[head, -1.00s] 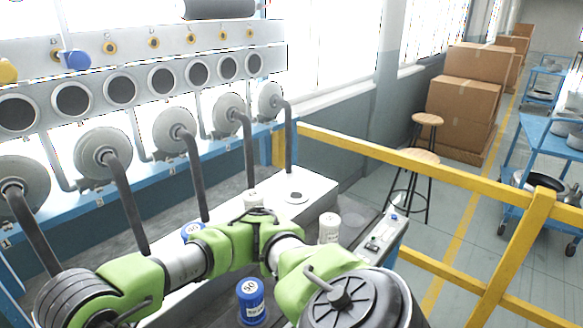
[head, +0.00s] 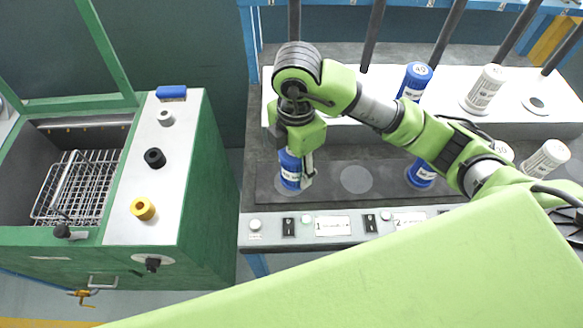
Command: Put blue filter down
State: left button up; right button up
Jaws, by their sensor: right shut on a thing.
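My right gripper (head: 298,160) points down at the left end of the bench and is shut on a blue filter (head: 290,178). The filter is upright, with its top hidden by the gripper. Its bottom is at the dark front strip, over or on a pale round spot; I cannot tell whether it touches. A second blue filter (head: 422,175) stands on the same strip farther right, partly behind my arm. A third blue filter (head: 415,80) stands on the white rear ledge. My left gripper is not in view.
An empty grey round spot (head: 356,180) lies right of the held filter. White filters stand on the ledge (head: 485,88) and strip (head: 545,160). A panel with buttons (head: 332,226) runs along the front. A green washer cabinet with a wire basket (head: 78,185) stands left, across a gap.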

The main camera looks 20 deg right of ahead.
jog(key=w+f, duration=0.1)
jog(key=f, duration=0.1)
jog(key=w+f+p, duration=0.1)
jog(key=w+f, duration=0.1)
jog(key=f, duration=0.2)
jog(key=f+p, duration=0.1)
jog(key=shift+w, duration=0.25)
jog(key=shift+f, duration=0.2)
jog(key=shift+f, duration=0.1)
jog(key=shift+f, duration=0.15)
jog(key=o, duration=1.2)
jog(key=shift+o, duration=0.2)
